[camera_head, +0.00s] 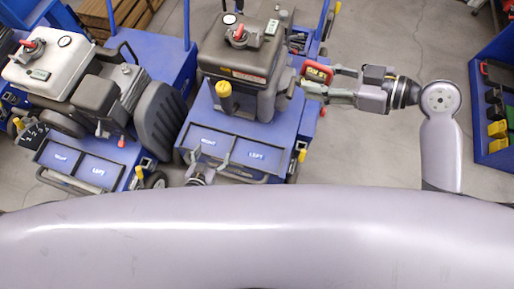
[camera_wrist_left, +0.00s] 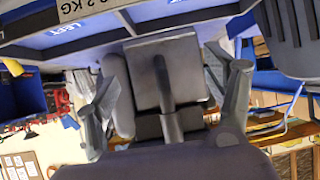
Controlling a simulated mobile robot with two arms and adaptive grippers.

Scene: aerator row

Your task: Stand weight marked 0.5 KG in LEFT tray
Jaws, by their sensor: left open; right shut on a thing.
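My right gripper (camera_head: 318,84) reaches in from the right and is shut on a red thing (camera_head: 318,72) with a yellow patch, beside the middle machine. Its marking is too small to read. My left gripper (camera_head: 205,168) is open and empty at the front of the middle blue cart. Two shallow dark trays with blue labels sit on this cart's front; the right-hand label (camera_head: 256,155) seems to read LEFT, the other (camera_head: 208,140) is unclear. In the left wrist view, a LEFT label (camera_wrist_left: 66,27) shows, and a KG label (camera_wrist_left: 84,8) appears upside down at the top edge.
A dark engine (camera_head: 240,60) stands on the middle cart, with a yellow-capped post (camera_head: 224,95) in front. A similar cart with a white-tanked engine (camera_head: 50,62) is at left. A blue bin rack (camera_head: 492,150) stands at right. Floor between cart and rack is clear.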

